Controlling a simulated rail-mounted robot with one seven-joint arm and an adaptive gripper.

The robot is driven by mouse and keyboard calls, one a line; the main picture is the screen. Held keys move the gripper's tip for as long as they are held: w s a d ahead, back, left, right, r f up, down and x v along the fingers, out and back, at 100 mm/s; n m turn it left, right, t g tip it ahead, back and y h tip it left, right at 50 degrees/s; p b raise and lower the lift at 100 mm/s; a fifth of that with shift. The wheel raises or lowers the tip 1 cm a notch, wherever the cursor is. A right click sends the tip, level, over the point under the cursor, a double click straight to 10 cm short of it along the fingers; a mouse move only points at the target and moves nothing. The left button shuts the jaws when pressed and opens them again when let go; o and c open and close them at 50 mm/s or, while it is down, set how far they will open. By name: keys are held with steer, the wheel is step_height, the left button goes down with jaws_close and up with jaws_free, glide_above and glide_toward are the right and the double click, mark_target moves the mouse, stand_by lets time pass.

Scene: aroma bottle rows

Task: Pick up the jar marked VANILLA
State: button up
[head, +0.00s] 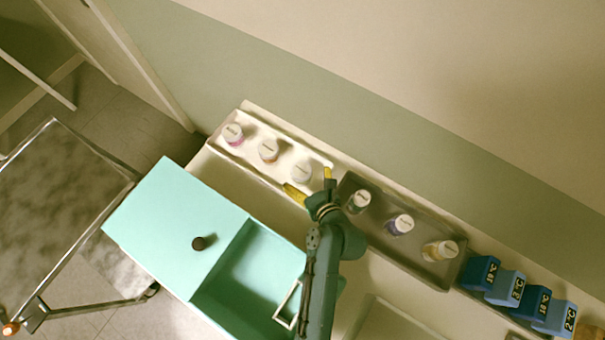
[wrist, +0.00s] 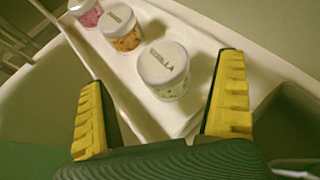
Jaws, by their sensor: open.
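The jar marked VANILLA (wrist: 163,68) has a white lid and pale green contents. It stands upright in the white tray (wrist: 125,72), between and beyond my open fingers in the wrist view. In the head view it appears to be the rightmost jar (head: 302,172) of the white tray, though its lettering is too small to read there. My gripper (head: 310,182) is open and empty, with yellow fingers, close beside that jar. In the wrist view my gripper (wrist: 160,105) has one finger on each side, with the jar not touched.
An orange jar (wrist: 121,27) and a pink jar (wrist: 87,12) stand farther along the white tray. A dark tray (head: 375,233) with three jars is to the right. Blue blocks (head: 480,272) stand farther right. A teal drawer unit (head: 170,225) is in front.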

mark_target(302, 172)
steer(key=b+x, duration=0.1)
steer(key=x, duration=0.4)
steer(key=shift+w+f+b, duration=0.15)
steer(key=shift+f+b, duration=0.15)
steer(key=shift+b, duration=0.05)
steer(key=shift+c, duration=0.2)
